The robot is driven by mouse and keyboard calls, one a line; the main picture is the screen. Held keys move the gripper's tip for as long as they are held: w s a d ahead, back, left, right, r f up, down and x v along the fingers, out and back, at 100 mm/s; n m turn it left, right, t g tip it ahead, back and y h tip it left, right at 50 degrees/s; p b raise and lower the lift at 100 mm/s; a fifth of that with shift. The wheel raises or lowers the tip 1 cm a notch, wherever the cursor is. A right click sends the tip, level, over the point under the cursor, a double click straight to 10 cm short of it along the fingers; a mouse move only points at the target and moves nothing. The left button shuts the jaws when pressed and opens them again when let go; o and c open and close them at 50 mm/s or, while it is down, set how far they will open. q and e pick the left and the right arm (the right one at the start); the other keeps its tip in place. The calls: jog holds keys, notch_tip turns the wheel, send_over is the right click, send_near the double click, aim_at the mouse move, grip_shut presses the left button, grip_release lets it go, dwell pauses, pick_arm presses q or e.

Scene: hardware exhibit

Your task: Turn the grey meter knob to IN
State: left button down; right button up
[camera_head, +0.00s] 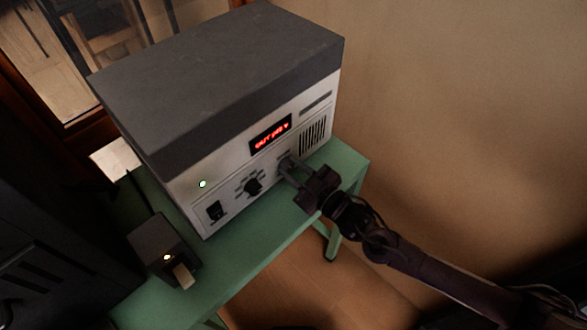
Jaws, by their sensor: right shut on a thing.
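The power-supply-like box (190,186) stands on a green table, its white front panel facing me. Its red display (271,136) reads something like "OUT" followed by smaller characters. My right gripper (290,167) reaches in from the lower right, with its fingertips at the panel below the display. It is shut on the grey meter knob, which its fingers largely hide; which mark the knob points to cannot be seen. A black knob (253,187) sits to the left of the gripper, apart from it. My left gripper is not in view.
A small dark box (160,246) with a lit lamp stands on the green table (248,254) at the left. A wall is close on the right.

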jog(key=shift+m, duration=0.3)
jog(key=m, duration=0.3)
jog(key=shift+p, duration=0.3)
jog(key=shift+m+p, duration=0.5)
jog(key=shift+m, duration=1.6)
jog(key=o, duration=1)
jog(key=b+v, duration=0.1)
jog(key=v, duration=0.7)
